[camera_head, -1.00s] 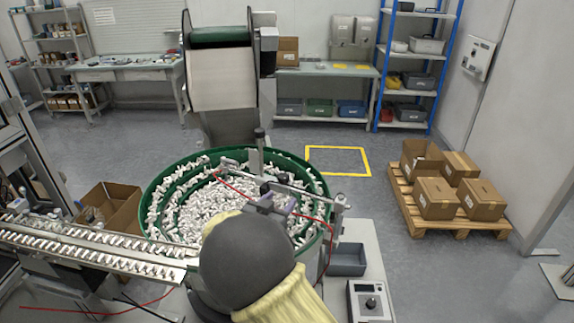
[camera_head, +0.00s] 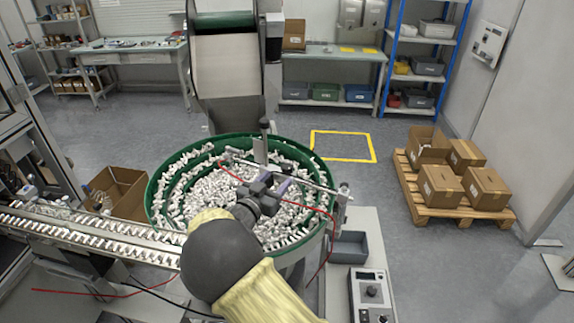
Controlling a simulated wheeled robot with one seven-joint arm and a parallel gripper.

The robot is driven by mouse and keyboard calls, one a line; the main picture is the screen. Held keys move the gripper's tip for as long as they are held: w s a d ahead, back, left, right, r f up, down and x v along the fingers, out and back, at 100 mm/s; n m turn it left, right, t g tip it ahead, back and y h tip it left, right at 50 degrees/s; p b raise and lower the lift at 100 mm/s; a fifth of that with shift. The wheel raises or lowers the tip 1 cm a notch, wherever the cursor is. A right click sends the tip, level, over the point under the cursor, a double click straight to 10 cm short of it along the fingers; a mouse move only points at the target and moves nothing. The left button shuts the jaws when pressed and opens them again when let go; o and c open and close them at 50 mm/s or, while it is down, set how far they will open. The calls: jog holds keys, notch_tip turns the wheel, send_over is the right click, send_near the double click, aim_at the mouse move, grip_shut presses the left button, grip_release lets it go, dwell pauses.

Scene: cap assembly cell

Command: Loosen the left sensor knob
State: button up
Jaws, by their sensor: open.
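The green-rimmed feeder bowl (camera_head: 163,168) is full of small white caps. A metal bar (camera_head: 312,183) with clamps crosses above the bowl, with a red cable along it. My gripper (camera_head: 268,190) is over the bowl at this bar, at the end of my dark and pale yellow arm. Its jaws are open, but the fingertips are small and partly hidden by my own wrist. A dark knob-like part (camera_head: 264,125) tops an upright post at the bowl's far side. I cannot tell which part is the left sensor knob.
A metal track (camera_head: 90,232) with caps runs left from the bowl. A grey bin (camera_head: 350,247) and a control box (camera_head: 370,294) stand at the right. An open carton (camera_head: 118,190) is at the left. A pallet (camera_head: 458,212) with boxes stands farther right on clear floor.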

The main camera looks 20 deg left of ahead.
aim_at(284, 171)
jog(key=w, duration=0.2)
jog(key=w+d+p, duration=0.1)
jog(key=w, duration=0.1)
jog(key=w+p, duration=0.1)
jog(key=w, duration=0.2)
jog(key=shift+w+d, duration=0.1)
jog(key=shift+d, duration=0.05)
jog(key=c, duration=0.9)
